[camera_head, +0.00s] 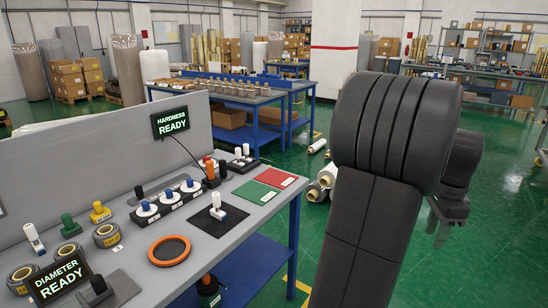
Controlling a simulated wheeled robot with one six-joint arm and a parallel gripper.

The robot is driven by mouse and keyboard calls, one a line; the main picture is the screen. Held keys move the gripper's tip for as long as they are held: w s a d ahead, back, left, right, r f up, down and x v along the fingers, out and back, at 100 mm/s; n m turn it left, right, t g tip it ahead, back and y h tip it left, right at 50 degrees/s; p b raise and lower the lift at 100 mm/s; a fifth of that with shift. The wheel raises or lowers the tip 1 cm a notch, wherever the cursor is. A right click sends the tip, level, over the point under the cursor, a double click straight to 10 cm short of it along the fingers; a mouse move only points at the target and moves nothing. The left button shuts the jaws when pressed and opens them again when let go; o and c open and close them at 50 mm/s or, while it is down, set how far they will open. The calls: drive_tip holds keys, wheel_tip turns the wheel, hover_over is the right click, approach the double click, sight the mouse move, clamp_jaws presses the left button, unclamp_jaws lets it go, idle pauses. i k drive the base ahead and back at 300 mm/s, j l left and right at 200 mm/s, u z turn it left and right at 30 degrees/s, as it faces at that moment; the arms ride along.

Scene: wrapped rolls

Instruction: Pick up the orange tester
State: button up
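A small upright orange device (210,169), which looks like the orange tester, stands on the grey workbench (231,228) near its back edge, right of the black holder row. It is small in view and its details are hard to make out. My gripper (437,232) hangs at the right, beyond my dark arm, over the green floor and well away from the bench. Its fingers are small and partly overlapped, so I cannot tell whether they are apart. Nothing is clearly seen in them.
Wrapped rolls (325,180) lie on the floor.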

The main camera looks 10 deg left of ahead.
sight(210, 167)
drive_tip(key=i+l+u, duration=0.15)
drive_tip(key=i+u, duration=0.2)
drive_tip(key=i, duration=0.15)
drive_tip(key=i+l+u, duration=0.4)
drive_tip(key=u, duration=0.35)
drive_tip(key=i+l+u, duration=0.25)
drive_tip(key=u, duration=0.2)
drive_tip(key=i+l+u, duration=0.2)
drive_tip(key=u, duration=0.3)
drive_tip(key=i+l+u, duration=0.1)
drive_tip(key=l+u, duration=0.35)
drive_tip(key=i+l+u, duration=0.1)
drive_tip(key=l+u, duration=0.6)
drive_tip(key=i, duration=0.05)
